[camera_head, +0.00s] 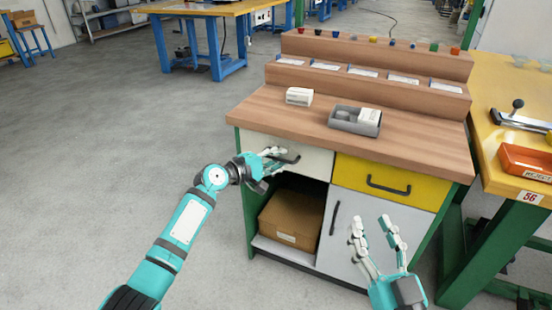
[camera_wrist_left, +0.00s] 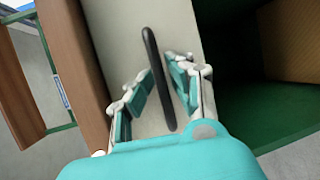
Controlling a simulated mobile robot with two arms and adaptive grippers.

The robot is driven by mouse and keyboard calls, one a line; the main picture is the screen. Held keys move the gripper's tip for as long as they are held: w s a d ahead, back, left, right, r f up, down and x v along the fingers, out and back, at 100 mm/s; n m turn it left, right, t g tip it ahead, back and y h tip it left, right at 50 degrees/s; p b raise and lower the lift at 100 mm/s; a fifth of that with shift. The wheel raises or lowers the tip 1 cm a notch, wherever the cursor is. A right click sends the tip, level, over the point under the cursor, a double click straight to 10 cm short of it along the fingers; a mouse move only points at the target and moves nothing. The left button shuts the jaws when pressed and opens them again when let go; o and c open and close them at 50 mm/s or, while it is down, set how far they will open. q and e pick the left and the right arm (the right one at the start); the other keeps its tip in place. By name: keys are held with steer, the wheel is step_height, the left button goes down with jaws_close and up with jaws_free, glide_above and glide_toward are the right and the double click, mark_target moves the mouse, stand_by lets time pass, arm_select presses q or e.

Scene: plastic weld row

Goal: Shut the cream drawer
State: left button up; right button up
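The cream drawer (camera_head: 317,159) is at the upper left of the workbench's front. In the head view its front looks about level with the yellow drawer beside it; I cannot tell whether a small gap remains. Its front also shows in the left wrist view (camera_wrist_left: 123,45), with a dark bar handle (camera_wrist_left: 152,62). My left gripper (camera_head: 274,158) is at this handle. In the left wrist view its fingers (camera_wrist_left: 158,84) are apart, one on each side of the handle, with no clear grip on it. My right gripper (camera_head: 372,224) is open and empty before the grey door.
The yellow drawer (camera_head: 420,188) is to the right, above a grey door (camera_head: 345,240). A cardboard box (camera_head: 290,220) sits in the open shelf below the cream drawer. A grey tray (camera_head: 343,125) and a white box (camera_head: 299,96) stand on the worktop.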

arm_select(q)
steer(key=v, duration=1.2)
